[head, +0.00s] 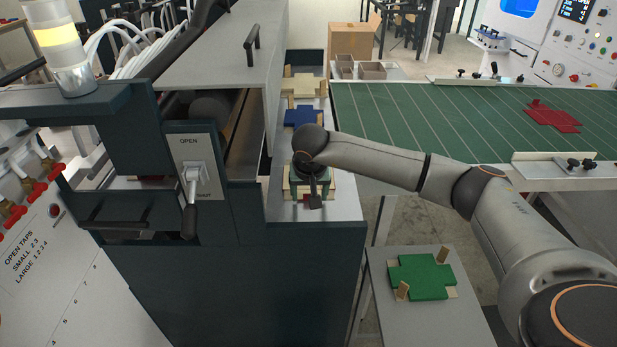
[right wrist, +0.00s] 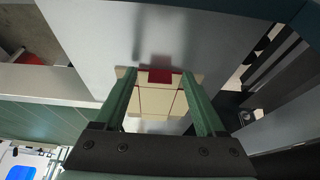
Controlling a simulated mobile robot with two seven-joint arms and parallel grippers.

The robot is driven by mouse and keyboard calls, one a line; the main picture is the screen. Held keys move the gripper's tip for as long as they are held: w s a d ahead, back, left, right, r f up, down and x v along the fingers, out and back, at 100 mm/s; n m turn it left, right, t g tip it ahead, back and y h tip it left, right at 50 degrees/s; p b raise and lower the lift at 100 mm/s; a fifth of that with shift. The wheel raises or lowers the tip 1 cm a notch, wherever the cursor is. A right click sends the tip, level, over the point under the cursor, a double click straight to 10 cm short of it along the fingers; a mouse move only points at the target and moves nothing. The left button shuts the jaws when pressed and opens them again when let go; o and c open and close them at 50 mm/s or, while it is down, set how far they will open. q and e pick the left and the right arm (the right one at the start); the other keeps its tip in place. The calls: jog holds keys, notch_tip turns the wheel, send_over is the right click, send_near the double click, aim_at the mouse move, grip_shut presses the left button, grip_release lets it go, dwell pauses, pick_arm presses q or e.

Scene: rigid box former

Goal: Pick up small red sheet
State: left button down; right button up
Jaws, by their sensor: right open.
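My right gripper (head: 308,188) is over the near end of the metal shelf, mostly hidden by its own wrist in the head view. In the right wrist view the gripper (right wrist: 159,78) is open, its two green fingers apart. A small red patch (right wrist: 160,75), seemingly the small red sheet, shows between the fingertips beside cream pieces (right wrist: 156,101) with thin red lines between them. I cannot tell whether the fingers touch it. In the head view only a little red shows under the wrist, among cream blocks (head: 327,188). My left gripper is not in view.
A blue sheet (head: 303,117) and a cream sheet (head: 303,86) lie farther along the shelf. A green sheet (head: 422,277) lies on a low stand. A larger red sheet (head: 552,116) lies on the green table (head: 440,115). The dark machine (head: 215,210) stands close left of the shelf.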

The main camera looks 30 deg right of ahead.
jog(key=shift+c, duration=0.4)
grip_shut()
jog(key=shift+r, duration=0.15)
